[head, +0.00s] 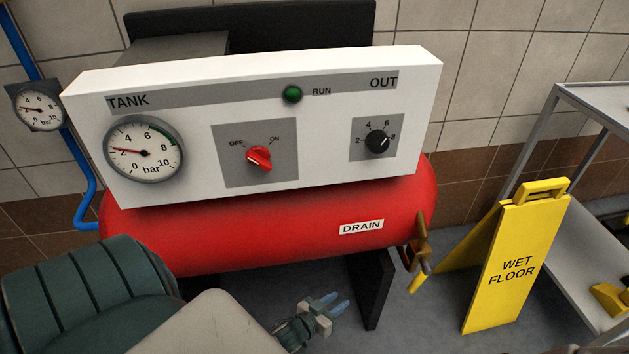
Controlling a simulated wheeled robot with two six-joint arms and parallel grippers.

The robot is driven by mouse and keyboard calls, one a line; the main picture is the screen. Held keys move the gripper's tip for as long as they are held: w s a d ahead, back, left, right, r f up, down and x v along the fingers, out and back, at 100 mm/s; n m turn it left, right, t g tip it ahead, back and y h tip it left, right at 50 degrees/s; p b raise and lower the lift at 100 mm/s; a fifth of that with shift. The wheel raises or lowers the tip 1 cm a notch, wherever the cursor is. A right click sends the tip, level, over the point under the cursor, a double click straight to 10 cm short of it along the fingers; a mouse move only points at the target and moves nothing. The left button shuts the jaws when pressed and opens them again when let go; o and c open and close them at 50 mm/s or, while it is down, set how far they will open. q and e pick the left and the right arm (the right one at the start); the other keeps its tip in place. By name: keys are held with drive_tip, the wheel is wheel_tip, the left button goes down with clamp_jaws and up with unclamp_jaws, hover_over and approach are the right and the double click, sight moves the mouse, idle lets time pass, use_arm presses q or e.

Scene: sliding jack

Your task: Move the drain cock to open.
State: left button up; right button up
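The drain cock (418,248) is a brass valve at the lower right end of the red tank (270,235), right of the white DRAIN label (361,227). A short yellow-tipped piece, which looks like its lever, hangs down and slightly left from it. My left gripper (338,304) is low in the head view, left of and below the cock and apart from it. Its two bluish fingers look parted, with nothing seen between them. My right gripper is not in view.
A yellow wet-floor sign (515,258) stands close to the right of the cock. A dark support leg (371,290) is between my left gripper and the cock. A grey metal table (575,250) is at far right. The white control panel (330,90) sits above the tank.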

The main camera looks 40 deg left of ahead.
use_arm(q)
drive_tip(key=s+a+f+g+y+p, duration=0.1)
drive_tip(key=s+a+f+g+p, duration=0.1)
drive_tip(key=s+f+g+p, duration=0.2)
drive_tip(key=s+f, duration=0.1)
drive_tip(key=s, duration=0.2)
drive_tip(key=shift+f+y, duration=0.4)
drive_tip(key=shift+w, duration=0.1)
